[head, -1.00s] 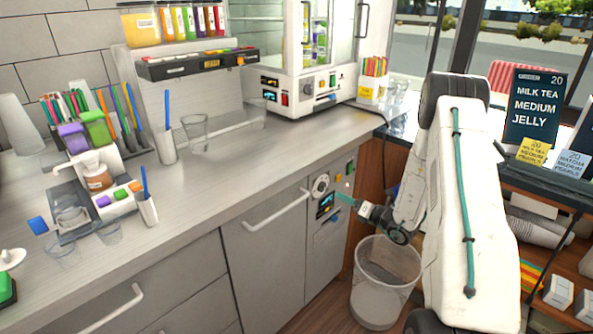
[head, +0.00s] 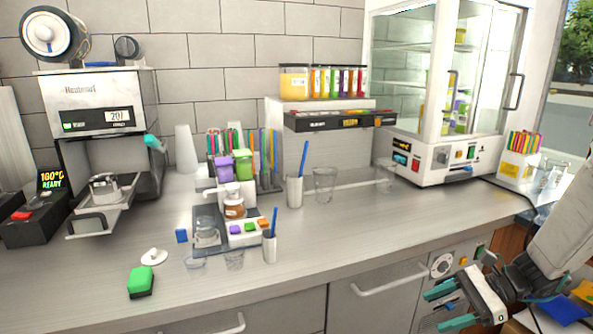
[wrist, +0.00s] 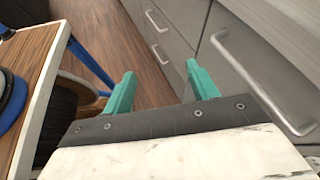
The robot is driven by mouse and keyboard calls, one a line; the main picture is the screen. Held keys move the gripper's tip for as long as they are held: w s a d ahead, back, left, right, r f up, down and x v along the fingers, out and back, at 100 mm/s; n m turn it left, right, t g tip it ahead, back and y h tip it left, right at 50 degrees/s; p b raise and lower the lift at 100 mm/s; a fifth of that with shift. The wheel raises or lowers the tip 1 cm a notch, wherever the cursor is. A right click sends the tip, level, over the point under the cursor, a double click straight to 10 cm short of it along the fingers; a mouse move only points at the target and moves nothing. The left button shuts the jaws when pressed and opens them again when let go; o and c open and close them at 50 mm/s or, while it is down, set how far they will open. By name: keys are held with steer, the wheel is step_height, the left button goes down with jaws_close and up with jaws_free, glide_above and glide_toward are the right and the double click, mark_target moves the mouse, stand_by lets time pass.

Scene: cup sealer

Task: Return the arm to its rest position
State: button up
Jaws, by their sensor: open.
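My gripper (head: 447,306) is at the lower right of the head view, in front of the cabinet fronts and below the counter edge. Its two teal fingers are apart with nothing between them. My arm reaches down to it from the right edge. In the wrist view the open fingers (wrist: 160,88) point toward the wooden floor (wrist: 110,35), beside grey drawers with metal handles.
The counter (head: 330,235) holds a sealing machine (head: 100,130), a caddy with bottles (head: 230,205), clear cups and a glass display case (head: 445,90). A cabinet handle (wrist: 260,75) is close right of the fingers. A wood-topped piece (wrist: 30,70) stands at left.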

steer(key=s+a+r+n+h, duration=0.2)
steer(key=s+r+n+h, duration=0.4)
steer(key=s+r+n, duration=0.2)
steer(key=s+a+r+n+h, duration=0.2)
steer(key=s+r+n+h, duration=0.4)
steer(key=s+r+n, duration=0.3)
steer(key=shift+s+a+t+h, duration=0.2)
steer(key=shift+s+t+h, duration=0.1)
steer(key=shift+s, duration=1.5)
